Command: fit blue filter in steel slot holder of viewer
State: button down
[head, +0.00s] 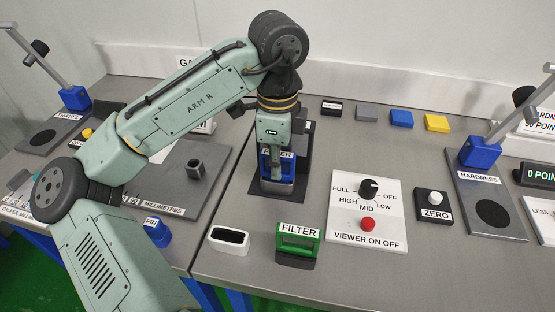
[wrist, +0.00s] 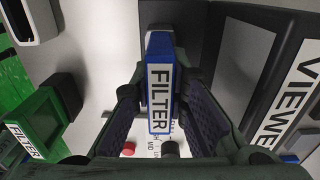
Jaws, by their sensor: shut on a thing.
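My gripper (head: 275,153) points down at the viewer and is shut on the blue filter (head: 264,164). In the wrist view the blue filter (wrist: 160,85), with its white FILTER label, lies between my two fingers (wrist: 160,70). The steel slot holder (head: 277,187) is a small grey block on a dark base plate, directly below the filter. The filter's lower end meets or enters it; how deep it sits I cannot tell. The dark viewer (head: 304,150) stands just behind, partly hidden by my gripper; its screen and label show in the wrist view (wrist: 250,60).
A green filter (head: 297,240) in a dark stand and an empty white slotted holder (head: 229,240) are near the front edge. A switch panel (head: 345,215) with a black knob and red button lies to the right. Several coloured blocks line the back.

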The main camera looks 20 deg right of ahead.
jog(key=shift+f, duration=0.25)
jog(key=c, duration=1.5)
grip_release()
notch_tip(320, 180, up, 12)
jog(key=shift+r, duration=0.1)
